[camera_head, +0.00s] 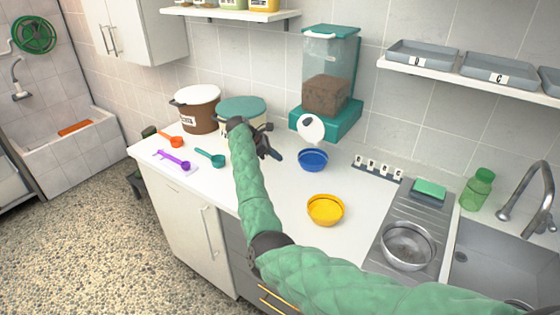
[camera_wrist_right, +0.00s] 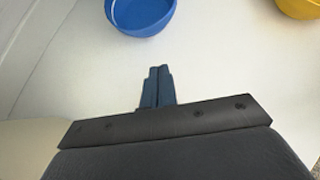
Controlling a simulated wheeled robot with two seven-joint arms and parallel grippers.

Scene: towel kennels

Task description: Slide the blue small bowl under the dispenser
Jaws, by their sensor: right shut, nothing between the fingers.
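The blue small bowl (camera_head: 313,160) stands upright on the white counter, just in front of the dispenser (camera_head: 329,85), a clear hopper of brown kibble with a teal lid and base. A white round part (camera_head: 311,128) sits at the dispenser's front, above and behind the bowl. The bowl also shows at the top of the right wrist view (camera_wrist_right: 139,14). My right gripper (camera_head: 275,155) is left of the bowl and apart from it. Its blue fingertips (camera_wrist_right: 157,86) are together and empty, over the counter. My left gripper is in neither view.
A yellow bowl (camera_head: 325,210) stands nearer the counter's front, right of my arm. A brown tub (camera_head: 197,108) and a teal-lidded tub (camera_head: 242,106) stand left of the dispenser. A steel bowl (camera_head: 408,245) is by the sink. Scoops lie at the counter's left.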

